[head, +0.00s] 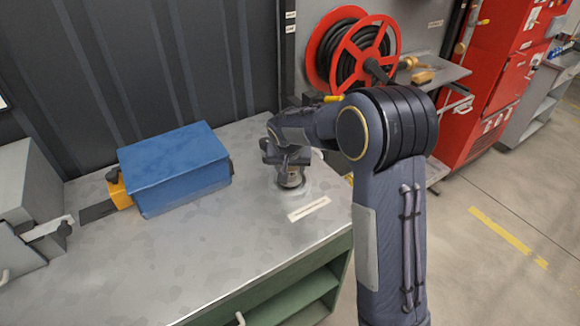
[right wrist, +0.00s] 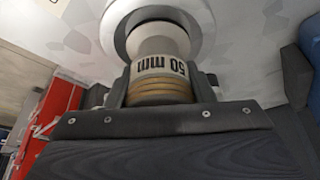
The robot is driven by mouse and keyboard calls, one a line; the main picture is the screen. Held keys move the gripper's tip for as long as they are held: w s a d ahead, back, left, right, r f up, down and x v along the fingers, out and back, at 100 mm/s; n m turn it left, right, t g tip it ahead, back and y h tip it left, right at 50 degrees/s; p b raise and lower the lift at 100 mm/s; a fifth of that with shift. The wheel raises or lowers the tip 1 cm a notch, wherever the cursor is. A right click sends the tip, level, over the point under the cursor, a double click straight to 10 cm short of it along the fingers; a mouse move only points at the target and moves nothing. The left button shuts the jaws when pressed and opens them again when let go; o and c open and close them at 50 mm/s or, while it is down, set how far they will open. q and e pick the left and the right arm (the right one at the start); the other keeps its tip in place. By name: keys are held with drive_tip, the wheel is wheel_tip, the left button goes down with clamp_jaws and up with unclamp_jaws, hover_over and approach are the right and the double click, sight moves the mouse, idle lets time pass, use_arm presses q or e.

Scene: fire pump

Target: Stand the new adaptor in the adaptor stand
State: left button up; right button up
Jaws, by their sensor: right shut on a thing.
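The new adaptor (right wrist: 160,68) is a short cylinder with a pale band marked "50 mm" and brass-coloured rings. My right gripper (right wrist: 160,94) is shut on it from the side. In the head view the adaptor (head: 291,179) is upright, just below the gripper (head: 288,160), at the right part of the bench. The adaptor stand (right wrist: 112,32) is a pale round ring at the adaptor's far end. In the head view the stand (head: 304,188) shows around the adaptor's foot. I cannot tell whether the adaptor is fully seated. My left gripper is not in view.
A blue box (head: 175,168) with an orange part at its left stands on the grey bench (head: 180,270). A white label strip (head: 309,209) lies in front of the stand. A red hose reel (head: 325,50) and red cabinet (head: 495,85) are behind. The bench front is clear.

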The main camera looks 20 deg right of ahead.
drive_tip(key=shift+f, duration=0.35)
drive_tip(key=shift+r, duration=0.1)
drive_tip(key=o, duration=1.2)
drive_tip(key=shift+c, duration=0.2)
drive_tip(key=v, duration=1.2)
drive_tip(key=s+a+f+n+y, duration=0.1)
drive_tip(key=s+a+n+y, duration=0.1)
drive_tip(key=s, duration=1.3)
drive_tip(key=s+a+f+n+t+y, duration=0.1)
drive_tip(key=s+a+n+y, duration=0.1)
drive_tip(key=s, duration=1.3)
drive_tip(key=shift+a+f+t+y, duration=0.3)
drive_tip(key=shift+a+y, duration=0.2)
drive_tip(key=shift+y, duration=0.5)
drive_tip(key=shift+r, duration=0.1)
